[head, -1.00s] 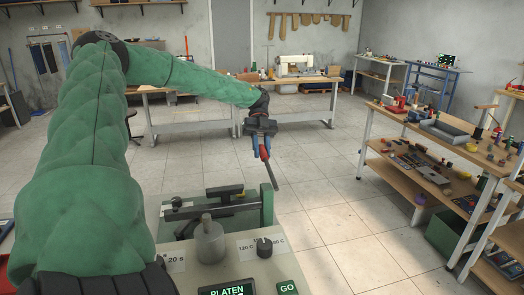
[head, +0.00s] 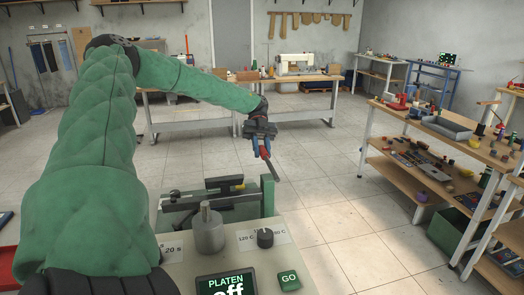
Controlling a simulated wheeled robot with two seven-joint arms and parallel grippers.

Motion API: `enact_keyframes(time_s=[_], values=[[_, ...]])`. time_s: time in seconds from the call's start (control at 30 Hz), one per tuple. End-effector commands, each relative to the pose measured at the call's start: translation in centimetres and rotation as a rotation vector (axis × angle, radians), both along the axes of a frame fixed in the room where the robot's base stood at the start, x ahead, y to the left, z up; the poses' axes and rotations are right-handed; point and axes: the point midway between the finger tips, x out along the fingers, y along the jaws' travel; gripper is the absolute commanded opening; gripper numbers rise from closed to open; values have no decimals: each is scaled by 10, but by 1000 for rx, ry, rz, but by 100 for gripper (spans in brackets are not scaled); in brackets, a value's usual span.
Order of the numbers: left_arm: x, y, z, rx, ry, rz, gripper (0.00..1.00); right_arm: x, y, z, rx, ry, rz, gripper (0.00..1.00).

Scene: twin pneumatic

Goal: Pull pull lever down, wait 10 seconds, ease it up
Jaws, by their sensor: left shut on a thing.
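The pull lever (head: 265,153) has a red grip and a grey rod, and slants down to the right beyond the green press frame (head: 268,195). My right gripper is not in view.
A wooden shelf unit (head: 412,180) with many small items stands at the right. A workbench (head: 190,120) and a sewing machine (head: 297,64) are at the back. The tiled floor (head: 325,195) between is clear. My left arm covers the left side.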

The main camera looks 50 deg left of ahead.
Motion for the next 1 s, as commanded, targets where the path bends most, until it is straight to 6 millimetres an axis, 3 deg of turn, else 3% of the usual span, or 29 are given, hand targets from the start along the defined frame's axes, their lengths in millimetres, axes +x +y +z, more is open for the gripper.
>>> enact_keyframes(time_s=[0.17, 0.2, 0.3, 0.67, 1.0], values=[[0, 0, 0, 1, 0, 0, 0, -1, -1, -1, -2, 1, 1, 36], [0, 0, 0, 1, 0, 0, 31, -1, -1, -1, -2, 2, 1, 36], [0, 0, 0, 1, 0, 0, 45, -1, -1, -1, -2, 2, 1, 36], [3, 5, 2, 1, 0, 1, 45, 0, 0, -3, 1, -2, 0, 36], [27, 40, 25, 3, 0, 1, 45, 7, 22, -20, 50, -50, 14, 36]])
